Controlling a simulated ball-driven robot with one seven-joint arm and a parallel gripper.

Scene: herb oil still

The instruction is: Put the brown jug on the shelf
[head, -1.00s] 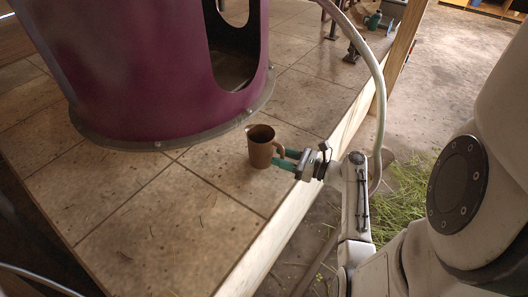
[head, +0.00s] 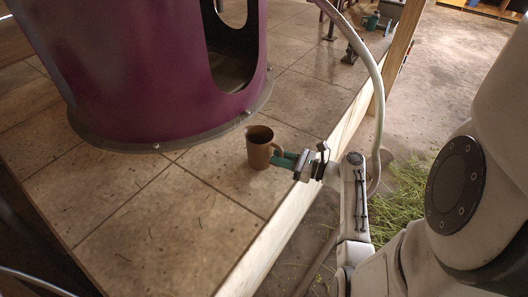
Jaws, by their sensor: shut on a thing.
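The brown jug (head: 259,149) stands upright on the tiled top, near its right edge and just right of the purple still. My gripper (head: 284,158) reaches in from the right with its green fingers at the jug's handle side. The fingers are close together and shut on the jug at its handle. The jug's base appears to be on or very near the tiles. The handle is mostly hidden by the fingers. I cannot make out the shelf for certain in this view.
The large purple still (head: 150,70) with an oval opening stands left of the jug. A pale hose (head: 372,70) curves down behind my gripper. The tiled top (head: 130,225) is clear in front. Cut grass (head: 405,200) lies on the floor at right.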

